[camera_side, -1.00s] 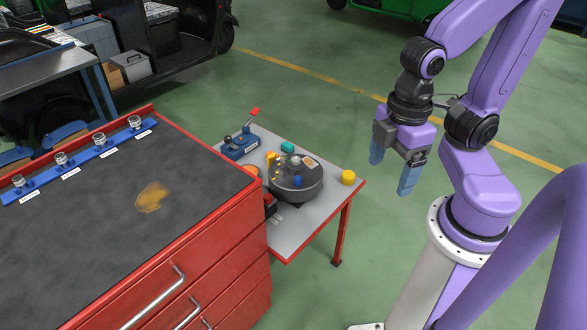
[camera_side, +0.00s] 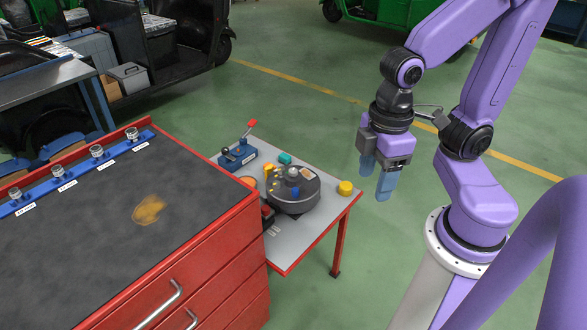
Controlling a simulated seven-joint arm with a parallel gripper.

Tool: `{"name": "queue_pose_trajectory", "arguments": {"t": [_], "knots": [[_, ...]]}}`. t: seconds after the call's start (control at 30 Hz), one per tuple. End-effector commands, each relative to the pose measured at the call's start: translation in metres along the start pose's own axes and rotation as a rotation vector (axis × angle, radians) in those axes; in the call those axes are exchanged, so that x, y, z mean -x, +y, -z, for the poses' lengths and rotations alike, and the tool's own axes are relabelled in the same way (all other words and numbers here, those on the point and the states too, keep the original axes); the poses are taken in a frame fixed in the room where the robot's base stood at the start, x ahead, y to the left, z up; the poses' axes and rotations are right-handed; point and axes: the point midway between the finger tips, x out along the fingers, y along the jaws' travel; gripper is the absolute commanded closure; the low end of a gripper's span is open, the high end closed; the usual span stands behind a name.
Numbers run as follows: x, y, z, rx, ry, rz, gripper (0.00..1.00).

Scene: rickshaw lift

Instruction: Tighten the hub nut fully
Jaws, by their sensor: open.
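A dark round hub (camera_side: 293,196) sits on the small grey side table (camera_side: 302,228). A silvery nut-like piece (camera_side: 293,173) stands at its top centre; its thread and seating are too small to make out. Small yellow, blue and pale parts lie around it on the hub's top. My gripper (camera_side: 375,180) hangs in the air to the right of the table and hub, fingers pointing down. Its two blue fingers are apart with nothing between them. It touches nothing.
A blue device with a red-tipped lever (camera_side: 238,153) stands at the table's back left. A yellow cylinder (camera_side: 345,187) sits near the right edge. A red drawer cabinet (camera_side: 215,235) with a dark top adjoins on the left. Open green floor lies behind.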

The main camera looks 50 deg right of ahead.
Motion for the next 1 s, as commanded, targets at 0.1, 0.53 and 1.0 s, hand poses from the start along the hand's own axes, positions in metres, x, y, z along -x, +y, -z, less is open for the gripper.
{"name": "queue_pose_trajectory", "arguments": {"t": [0.1,0.53,1.0], "knots": [[-0.001,0.022,0.029,-0.187,-0.004,-0.003,0.40],[-0.023,0.145,0.114,-0.946,-0.010,-0.015,0.40],[-0.080,0.317,0.114,-1.772,-0.012,-0.027,0.40]]}}
